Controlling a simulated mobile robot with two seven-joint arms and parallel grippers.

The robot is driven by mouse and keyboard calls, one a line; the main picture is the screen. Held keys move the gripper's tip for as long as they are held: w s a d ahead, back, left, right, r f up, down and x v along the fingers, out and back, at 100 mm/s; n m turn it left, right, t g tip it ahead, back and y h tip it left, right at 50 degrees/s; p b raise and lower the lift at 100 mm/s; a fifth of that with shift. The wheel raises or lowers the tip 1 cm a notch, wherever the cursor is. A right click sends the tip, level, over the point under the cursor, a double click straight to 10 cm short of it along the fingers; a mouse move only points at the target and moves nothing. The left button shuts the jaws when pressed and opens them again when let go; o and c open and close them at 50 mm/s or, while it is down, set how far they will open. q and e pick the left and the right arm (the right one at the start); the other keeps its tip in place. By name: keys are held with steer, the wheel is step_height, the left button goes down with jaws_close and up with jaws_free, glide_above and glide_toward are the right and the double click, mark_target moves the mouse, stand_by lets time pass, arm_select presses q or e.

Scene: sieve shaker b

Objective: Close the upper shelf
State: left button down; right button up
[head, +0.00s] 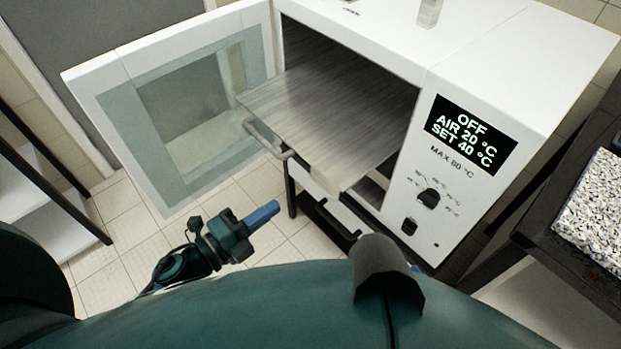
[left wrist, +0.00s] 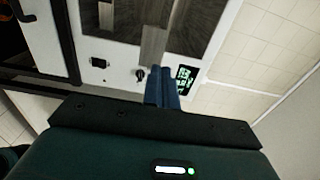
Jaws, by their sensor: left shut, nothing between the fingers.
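The upper shelf (head: 325,120) is a brushed metal sheet sticking out of the white oven (head: 480,60), with a handle (head: 270,142) at its front left. The oven door (head: 90,88), with a glass pane, stands wide open to the left. My left gripper (head: 262,215) is shut and empty, below and in front of the shelf and apart from it. In the left wrist view the blue fingers (left wrist: 162,88) are together, with the oven's control panel (left wrist: 140,75) beyond them.
The oven's display (head: 470,136) reads OFF, AIR 20 °C, SET 40 °C. A small clear container (head: 429,12) stands on the oven top. A dark table with a speckled slab (head: 595,205) is at the right. White shelving (head: 35,190) stands at the left.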

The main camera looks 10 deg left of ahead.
mark_target(319, 176)
arm_select(q)
steer(key=p+x, duration=0.1)
steer(key=x, duration=0.9)
steer(key=shift+w+d, duration=0.1)
steer(key=shift+w, duration=0.05)
arm_select(e)
steer(key=shift+w+d+r, duration=0.15)
steer(key=shift+d+r, duration=0.05)
steer(key=shift+d, duration=0.1)
arm_select(q)
steer(key=shift+w+d, duration=0.1)
